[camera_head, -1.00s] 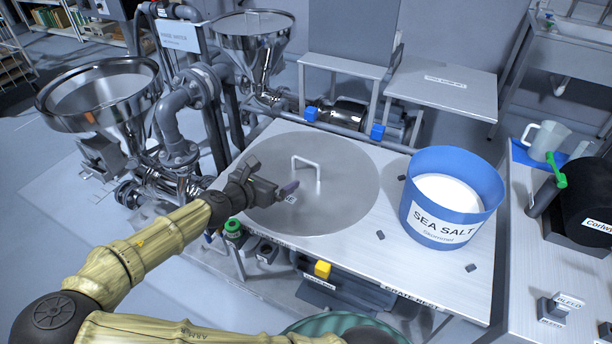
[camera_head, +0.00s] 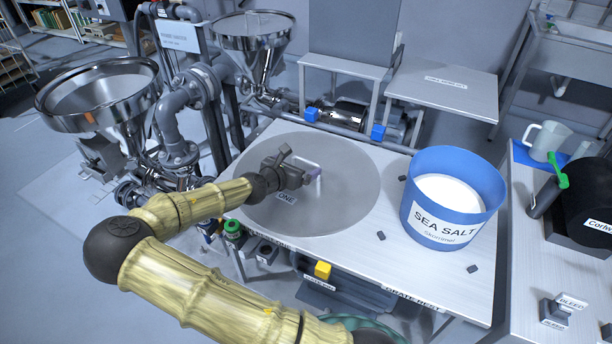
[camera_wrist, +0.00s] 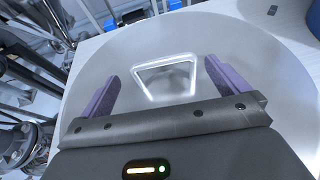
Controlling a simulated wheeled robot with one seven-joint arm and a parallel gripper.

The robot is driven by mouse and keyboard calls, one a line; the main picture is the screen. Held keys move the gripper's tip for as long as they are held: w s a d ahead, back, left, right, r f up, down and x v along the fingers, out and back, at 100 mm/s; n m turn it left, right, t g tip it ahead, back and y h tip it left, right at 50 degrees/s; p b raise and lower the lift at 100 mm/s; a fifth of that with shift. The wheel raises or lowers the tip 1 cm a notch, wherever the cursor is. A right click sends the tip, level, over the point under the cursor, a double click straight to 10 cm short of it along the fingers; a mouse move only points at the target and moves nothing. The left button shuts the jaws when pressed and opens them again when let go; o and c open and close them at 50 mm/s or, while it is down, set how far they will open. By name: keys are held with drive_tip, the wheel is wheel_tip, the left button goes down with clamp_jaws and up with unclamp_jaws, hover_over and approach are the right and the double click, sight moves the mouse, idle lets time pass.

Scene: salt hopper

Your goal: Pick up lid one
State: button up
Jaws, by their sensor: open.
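Lid one (camera_head: 340,210) is a large round grey metal disc lying flat on the bench, with a label reading "ONE". A white bar handle (camera_head: 308,160) stands up from its middle, partly hidden behind my gripper. My gripper (camera_head: 318,174) is open, low over the lid and close to the handle. In the wrist view my purple fingers (camera_wrist: 158,82) are spread wide. The handle (camera_wrist: 166,64) shows between and just beyond them, apart from both fingers.
A blue tub of sea salt (camera_head: 455,190) stands on the bench to the right of the lid. Small dark blocks (camera_head: 381,236) lie near it. Steel hoppers (camera_head: 100,90) and pipes stand to the left.

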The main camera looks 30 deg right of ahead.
sight(305, 161)
idle(0.3)
drive_tip(key=shift+x, duration=2.6)
drive_tip(key=shift+s, duration=0.1)
drive_tip(key=shift+c, duration=0.2)
drive_tip(key=shift+r, duration=0.15)
drive_tip(key=c, duration=1.7)
wheel_tip(305, 161, up, 28)
drive_tip(key=p, duration=0.2)
